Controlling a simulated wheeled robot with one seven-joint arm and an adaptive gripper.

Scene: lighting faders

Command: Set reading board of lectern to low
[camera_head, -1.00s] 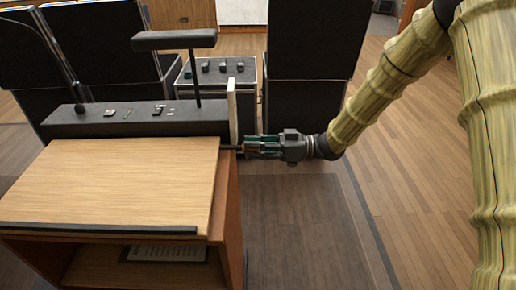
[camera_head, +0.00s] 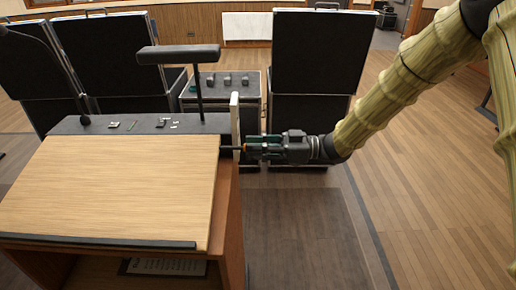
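The lectern's wooden reading board (camera_head: 120,185) slopes down toward me, with a dark ledge (camera_head: 95,242) along its front edge. A thin dark handle (camera_head: 230,148) sticks out from the right side, near the board's back corner, beside a pale upright plate (camera_head: 235,115). My gripper (camera_head: 250,148) lies level to the right of the lectern, pointing left. The exact contact is too small to see. Any height marks on the plate are not readable.
A dark console (camera_head: 150,123) with small controls and a padded post (camera_head: 180,54) stands behind the board. A paper (camera_head: 165,267) lies on the shelf below. Black cases (camera_head: 315,55) and a control box (camera_head: 222,85) stand behind. Floor to the right is clear.

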